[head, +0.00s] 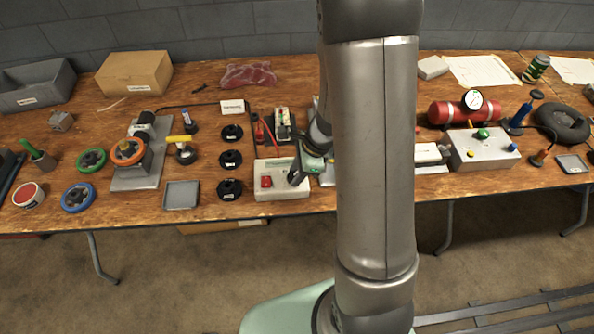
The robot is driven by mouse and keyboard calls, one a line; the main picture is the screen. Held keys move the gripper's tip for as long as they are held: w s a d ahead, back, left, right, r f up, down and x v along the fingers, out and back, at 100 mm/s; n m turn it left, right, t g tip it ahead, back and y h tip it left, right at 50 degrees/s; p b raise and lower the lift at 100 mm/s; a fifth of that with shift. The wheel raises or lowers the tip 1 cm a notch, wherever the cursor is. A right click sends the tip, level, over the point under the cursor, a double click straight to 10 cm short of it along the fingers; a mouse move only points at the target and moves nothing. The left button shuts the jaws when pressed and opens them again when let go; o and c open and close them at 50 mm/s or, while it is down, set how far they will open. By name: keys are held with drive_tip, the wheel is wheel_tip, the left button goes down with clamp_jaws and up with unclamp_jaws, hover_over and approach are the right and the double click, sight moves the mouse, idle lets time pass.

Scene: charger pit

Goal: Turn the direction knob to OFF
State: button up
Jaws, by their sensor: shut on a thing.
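A white control box (279,191) with a red switch (266,182) on its left part sits at the table's front edge in the head view.
My arm blocks the middle of the view. Black round parts (230,159) stand left of the box, beside a grey tray (181,195). Behind it are a red-handled tool (259,129) and a small white panel (283,122). A grey box with buttons (482,149) stands to the right.

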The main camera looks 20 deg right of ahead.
drive_tip(key=n, duration=0.1)
drive_tip(key=n+g, duration=0.1)
drive_tip(key=n, duration=0.1)
drive_tip(key=n+g, duration=0.1)
drive_tip(key=shift+w+n, duration=0.25)
drive_tip(key=shift+n, duration=0.15)
drive_tip(key=shift+w+n+g+h, duration=0.15)
drive_tip(key=shift+n+g, duration=0.15)
drive_tip(key=shift+n, duration=0.65)
drive_tip(key=shift+n+g+h, duration=0.15)
drive_tip(key=shift+n+g, duration=0.15)
drive_tip(key=shift+n, duration=0.65)
drive_tip(key=shift+a, duration=0.1)
drive_tip(key=o, duration=1)
drive_tip(key=shift+c, duration=0.2)
drive_tip(key=v, duration=1.7)
drive_tip(key=shift+w+r+b, duration=0.15)
drive_tip(key=shift+r+b, duration=0.05)
drive_tip(key=shift+b, duration=0.1)
